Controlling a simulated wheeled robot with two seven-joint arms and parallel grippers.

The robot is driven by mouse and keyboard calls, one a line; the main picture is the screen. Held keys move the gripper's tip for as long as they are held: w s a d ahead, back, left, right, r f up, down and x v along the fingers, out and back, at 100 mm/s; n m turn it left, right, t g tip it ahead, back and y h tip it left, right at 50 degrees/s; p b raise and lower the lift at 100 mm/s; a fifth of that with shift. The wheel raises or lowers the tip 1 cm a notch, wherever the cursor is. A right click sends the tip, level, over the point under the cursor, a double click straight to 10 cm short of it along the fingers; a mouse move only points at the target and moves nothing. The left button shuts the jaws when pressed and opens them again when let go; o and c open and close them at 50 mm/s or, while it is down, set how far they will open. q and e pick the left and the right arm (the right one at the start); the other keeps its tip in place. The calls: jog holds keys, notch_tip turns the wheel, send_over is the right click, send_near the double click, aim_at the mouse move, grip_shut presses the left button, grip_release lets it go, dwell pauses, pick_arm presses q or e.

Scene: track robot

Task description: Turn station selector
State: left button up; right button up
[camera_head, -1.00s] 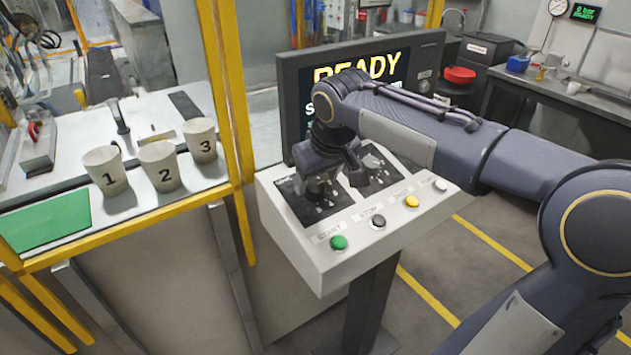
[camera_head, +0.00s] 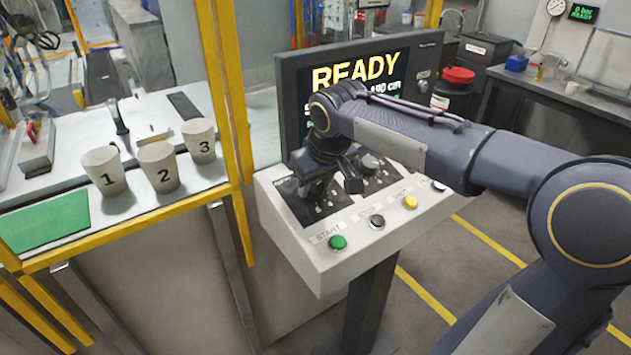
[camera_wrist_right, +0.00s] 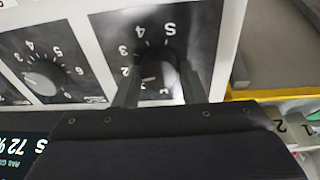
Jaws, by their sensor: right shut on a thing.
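The station selector (camera_wrist_right: 155,74) is a round dark knob on a black plate with numbers around it, on the left of the sloped console (camera_head: 340,248). My right gripper (camera_head: 314,190) reaches down onto it and hides most of it in the head view. In the right wrist view my right gripper (camera_wrist_right: 158,86) has one finger on each side of the knob and is shut on it. The pointer mark and some numbers are covered or blurred. My left gripper is not in view.
A second dial knob (camera_head: 370,163) sits close beside on the console. Green (camera_head: 338,242), grey (camera_head: 377,222) and yellow (camera_head: 410,202) buttons line the front edge. A screen (camera_head: 350,85) reading READY stands behind. A yellow post (camera_head: 232,100) and numbered cups (camera_head: 160,165) are to the left.

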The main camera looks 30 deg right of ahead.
jog(key=shift+m, duration=0.3)
jog(key=m, duration=0.5)
jog(key=shift+w+m+g+h, duration=0.1)
jog(key=shift+m+g+h, duration=0.2)
jog(key=m+p, duration=0.1)
jog(key=m, duration=0.5)
jog(key=shift+g, duration=0.4)
jog(key=m, duration=0.5)
jog(key=shift+w+r+m+g, duration=0.1)
jog(key=shift+m+g, duration=0.3)
jog(key=m+p, duration=0.1)
jog(key=m, duration=0.4)
jog(key=shift+m+g, duration=0.3)
jog(key=shift+m, duration=0.1)
jog(key=o, duration=1)
